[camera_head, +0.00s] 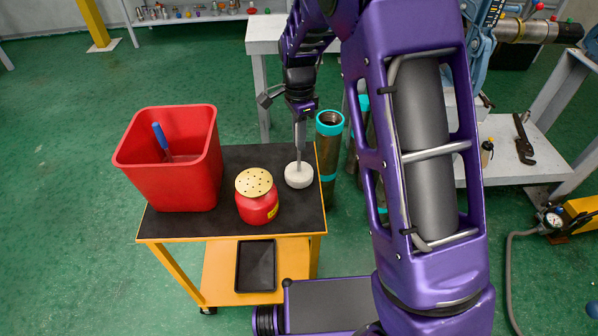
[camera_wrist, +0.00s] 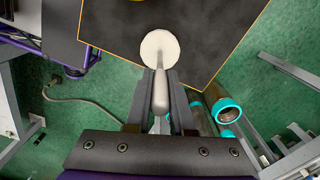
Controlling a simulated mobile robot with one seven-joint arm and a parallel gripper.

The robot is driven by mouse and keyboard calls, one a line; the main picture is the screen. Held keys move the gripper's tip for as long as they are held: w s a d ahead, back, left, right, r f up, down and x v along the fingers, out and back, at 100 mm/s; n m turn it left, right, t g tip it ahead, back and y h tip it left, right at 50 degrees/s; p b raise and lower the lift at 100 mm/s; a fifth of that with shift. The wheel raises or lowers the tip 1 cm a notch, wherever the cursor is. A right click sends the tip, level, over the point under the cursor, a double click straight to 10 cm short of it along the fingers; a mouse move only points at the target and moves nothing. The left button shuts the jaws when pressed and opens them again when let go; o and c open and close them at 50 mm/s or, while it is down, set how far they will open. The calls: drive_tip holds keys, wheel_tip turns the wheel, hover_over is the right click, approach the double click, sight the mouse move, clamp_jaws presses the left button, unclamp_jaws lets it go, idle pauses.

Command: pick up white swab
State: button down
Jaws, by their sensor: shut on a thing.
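The white swab (camera_head: 299,175) has a round white head and a thin grey handle. In the head view it stands upright at the right side of the black cart top, its head at or just above the surface; I cannot tell which. My gripper (camera_head: 300,112) is above it, shut on the upper handle. In the wrist view the swab's white head (camera_wrist: 159,47) is beyond the fingertips. Its handle runs back between the two fingers of my gripper (camera_wrist: 160,95).
A red bin (camera_head: 168,185) with a blue-handled tool stands left on the cart top (camera_head: 240,157). A red can with a perforated tan lid (camera_head: 257,196) is left of the swab. Pipes with teal ends (camera_head: 329,124) stand just right of the cart. A black tray (camera_head: 255,266) lies on the lower shelf.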

idle(0.3)
wheel_tip(320, 180, up, 10)
drive_tip(key=shift+r+p, duration=0.1)
drive_tip(key=shift+p, duration=0.8)
